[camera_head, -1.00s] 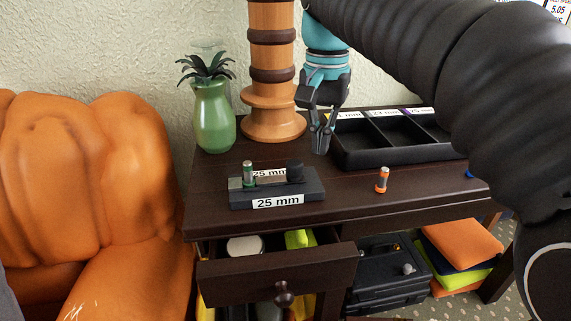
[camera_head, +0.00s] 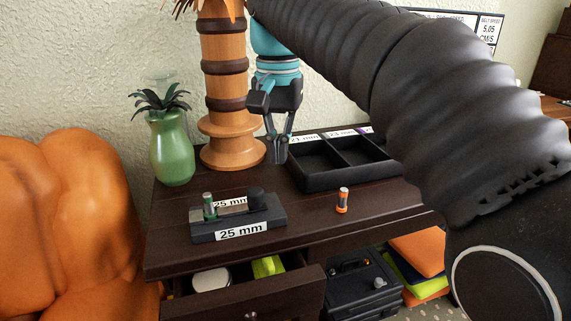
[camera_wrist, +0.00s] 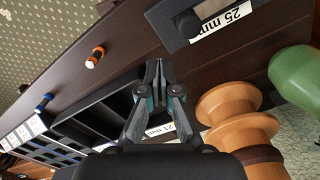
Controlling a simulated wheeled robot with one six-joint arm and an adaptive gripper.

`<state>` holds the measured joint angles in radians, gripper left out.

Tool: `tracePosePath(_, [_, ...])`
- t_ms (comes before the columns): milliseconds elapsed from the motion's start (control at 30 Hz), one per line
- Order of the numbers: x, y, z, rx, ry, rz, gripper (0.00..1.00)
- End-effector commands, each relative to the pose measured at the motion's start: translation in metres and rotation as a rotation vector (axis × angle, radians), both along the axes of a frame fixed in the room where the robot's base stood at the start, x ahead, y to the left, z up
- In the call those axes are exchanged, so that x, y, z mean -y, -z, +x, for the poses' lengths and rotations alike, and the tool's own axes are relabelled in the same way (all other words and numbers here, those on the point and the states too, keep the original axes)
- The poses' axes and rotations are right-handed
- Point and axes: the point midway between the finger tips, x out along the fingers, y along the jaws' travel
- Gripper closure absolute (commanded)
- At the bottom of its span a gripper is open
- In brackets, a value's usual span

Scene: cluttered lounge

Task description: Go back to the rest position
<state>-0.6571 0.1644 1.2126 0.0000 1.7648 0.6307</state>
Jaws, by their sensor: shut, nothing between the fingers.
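My gripper (camera_head: 277,158) is shut and empty. In the head view it points down over the dark desk (camera_head: 170,232), between the wooden palm-like post (camera_head: 226,65) and the black compartment tray (camera_head: 318,183). In the wrist view the closed fingertips (camera_wrist: 155,68) are close together with nothing between them. The black 25 mm gauge block (camera_head: 238,229) sits at the desk's front left, with a small green-and-metal cylinder (camera_head: 209,206) at its left end. An orange-and-metal cylinder (camera_head: 343,200) stands alone on the desk. It also shows in the wrist view (camera_wrist: 95,57).
A green vase (camera_head: 172,150) stands at the desk's back left. The drawer (camera_head: 270,302) below is open. A black case (camera_head: 355,285) and folded cloths (camera_head: 419,252) lie under the desk. An orange seat (camera_head: 70,215) is at the left. In the wrist view, a blue-and-dark cylinder (camera_wrist: 44,102) lies beyond the tray.

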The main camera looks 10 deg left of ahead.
Motion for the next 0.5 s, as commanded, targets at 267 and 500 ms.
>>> tracePosePath(267, [0.041,0.004,-0.001,0.042,0.009,0.028,1.00])
tracePosePath(500, [0.115,0.025,-0.016,0.133,0.016,0.067,1.00])
